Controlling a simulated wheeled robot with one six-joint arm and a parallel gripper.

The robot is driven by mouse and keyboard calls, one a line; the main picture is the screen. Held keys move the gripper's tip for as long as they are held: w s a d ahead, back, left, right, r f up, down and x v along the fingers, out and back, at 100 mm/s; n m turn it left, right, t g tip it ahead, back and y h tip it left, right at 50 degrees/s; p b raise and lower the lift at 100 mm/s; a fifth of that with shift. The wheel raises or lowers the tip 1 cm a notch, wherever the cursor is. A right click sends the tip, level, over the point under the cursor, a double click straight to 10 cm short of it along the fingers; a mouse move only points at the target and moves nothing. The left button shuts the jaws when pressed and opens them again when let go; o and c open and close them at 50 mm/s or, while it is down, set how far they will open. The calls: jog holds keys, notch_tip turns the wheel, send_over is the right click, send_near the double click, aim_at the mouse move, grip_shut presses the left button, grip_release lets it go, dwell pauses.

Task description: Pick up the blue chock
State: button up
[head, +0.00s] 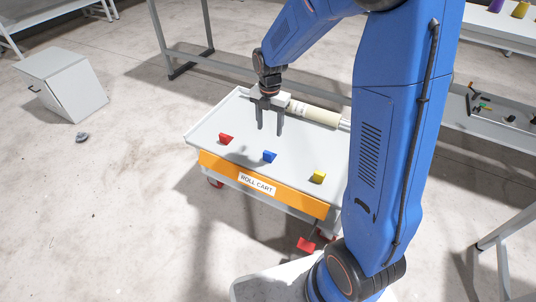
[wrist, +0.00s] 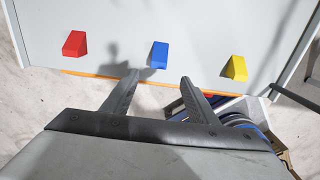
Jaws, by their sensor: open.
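The blue chock (head: 269,156) is a small wedge-like block on the grey top of the roll cart (head: 222,149), near its orange front edge, between a red chock (head: 226,138) and a yellow chock (head: 318,177). My gripper (head: 270,131) is open and empty above the cart top, with its fingers pointing down. In the wrist view the blue chock (wrist: 159,55) lies just beyond the gap between the fingertips (wrist: 160,76), apart from both. The red chock (wrist: 75,43) shows to the left there and the yellow chock (wrist: 235,68) to the right.
A pale roll (head: 314,114) lies along the cart's back edge, behind my gripper. A grey cabinet (head: 62,84) stands on the floor at left. A grey bench with small parts (head: 490,112) is at right. The cart top around the chocks is clear.

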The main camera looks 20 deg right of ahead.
send_over(269, 152)
jog(key=f, duration=0.8)
jog(key=shift+w+d+f, duration=0.2)
jog(key=shift+f, duration=0.1)
jog(key=shift+w+f, duration=0.2)
jog(key=shift+f, duration=2.8)
jog(key=c, duration=1.2)
